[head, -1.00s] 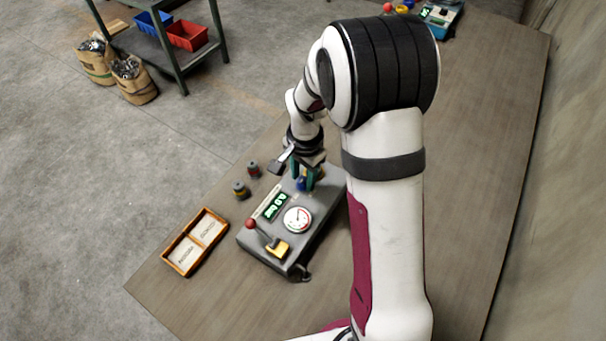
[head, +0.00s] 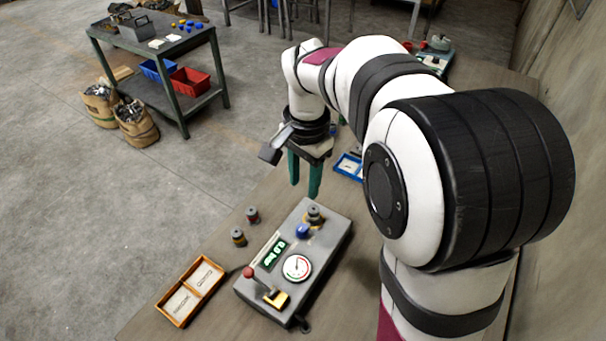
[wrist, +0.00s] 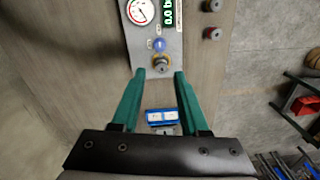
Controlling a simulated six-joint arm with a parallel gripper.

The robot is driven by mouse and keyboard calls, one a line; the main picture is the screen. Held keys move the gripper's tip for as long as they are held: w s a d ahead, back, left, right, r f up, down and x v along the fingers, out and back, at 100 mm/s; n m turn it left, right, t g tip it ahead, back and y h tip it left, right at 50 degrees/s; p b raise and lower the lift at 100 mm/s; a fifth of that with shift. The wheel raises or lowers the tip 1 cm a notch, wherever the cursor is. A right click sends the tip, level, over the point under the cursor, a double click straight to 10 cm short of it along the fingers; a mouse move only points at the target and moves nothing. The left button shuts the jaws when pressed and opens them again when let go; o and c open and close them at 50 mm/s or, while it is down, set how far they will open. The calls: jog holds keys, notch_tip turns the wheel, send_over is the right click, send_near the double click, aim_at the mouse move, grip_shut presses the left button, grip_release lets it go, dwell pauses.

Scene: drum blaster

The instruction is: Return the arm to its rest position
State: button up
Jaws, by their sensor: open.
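My gripper (head: 304,184) hangs above the table with its two green fingers pointing down, apart and empty. In the wrist view my gripper (wrist: 160,76) shows an open gap between the fingertips. Below it stands the grey control box (head: 323,254), with a gauge (head: 297,267), a green display (head: 274,254), a blue knob (head: 303,231) and a red-tipped lever (head: 262,284). A small dark and yellowish cylinder (head: 314,214) stands on the box's far end. It also shows in the wrist view (wrist: 162,64), beyond the fingertips and not held.
An orange two-part tray (head: 207,264) lies at the table's left edge. A blue tray (head: 345,167) lies behind my gripper. A green-framed cart (head: 183,122) stands apart on the floor.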

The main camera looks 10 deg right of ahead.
jog(key=shift+r, duration=0.1)
dwell(0.3)
jog(key=s+a+n+y, duration=0.1)
jog(key=s+n, duration=0.4)
jog(key=s, duration=1.9)
jog(key=shift+s+a+f+g+y, duration=0.3)
jog(key=shift+s+a+f, duration=0.1)
jog(key=shift+a, duration=0.4)
